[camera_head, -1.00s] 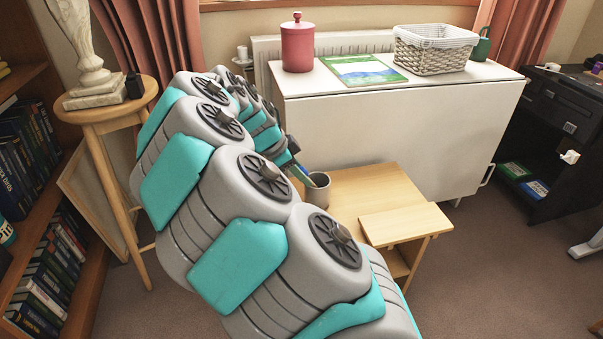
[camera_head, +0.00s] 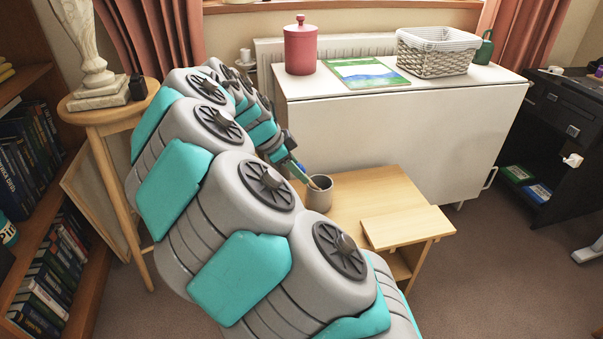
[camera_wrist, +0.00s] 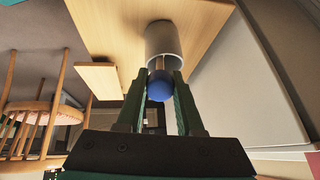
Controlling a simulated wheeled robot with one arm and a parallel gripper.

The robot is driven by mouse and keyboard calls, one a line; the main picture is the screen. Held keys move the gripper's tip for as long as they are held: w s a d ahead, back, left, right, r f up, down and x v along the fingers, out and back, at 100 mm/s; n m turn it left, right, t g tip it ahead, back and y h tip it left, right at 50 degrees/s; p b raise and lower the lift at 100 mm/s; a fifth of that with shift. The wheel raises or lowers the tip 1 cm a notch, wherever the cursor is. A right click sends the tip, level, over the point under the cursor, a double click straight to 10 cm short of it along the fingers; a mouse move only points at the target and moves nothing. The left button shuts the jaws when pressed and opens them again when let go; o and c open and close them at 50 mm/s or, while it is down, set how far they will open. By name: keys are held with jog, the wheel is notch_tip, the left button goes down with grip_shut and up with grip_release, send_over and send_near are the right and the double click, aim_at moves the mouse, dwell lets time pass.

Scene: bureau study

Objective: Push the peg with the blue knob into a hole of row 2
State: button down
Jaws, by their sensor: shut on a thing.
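The blue knob (camera_wrist: 160,85) sits between the fingers of my gripper (camera_wrist: 162,78) in the wrist view, and my gripper is shut on it. A short tan shaft (camera_wrist: 158,63) shows beyond the knob, pointing towards the mouth of a grey cup (camera_wrist: 163,38). I cannot tell how much of the shaft is inside the cup. In the head view the cup (camera_head: 319,193) stands on a low wooden table (camera_head: 360,190), with my gripper (camera_head: 298,172) at its upper left. No rows of holes can be made out in either view.
A raised wooden board (camera_head: 408,228) is at the table's front right. A white cabinet (camera_head: 400,130) stands close behind the table, carrying a red canister (camera_head: 300,48), a book (camera_head: 366,74) and a basket (camera_head: 437,55).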

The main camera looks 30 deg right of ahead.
jog(key=v, duration=0.8)
jog(key=shift+r+p, duration=0.15)
jog(key=shift+p, duration=0.3)
dwell(0.4)
jog(key=shift+a, duration=0.15)
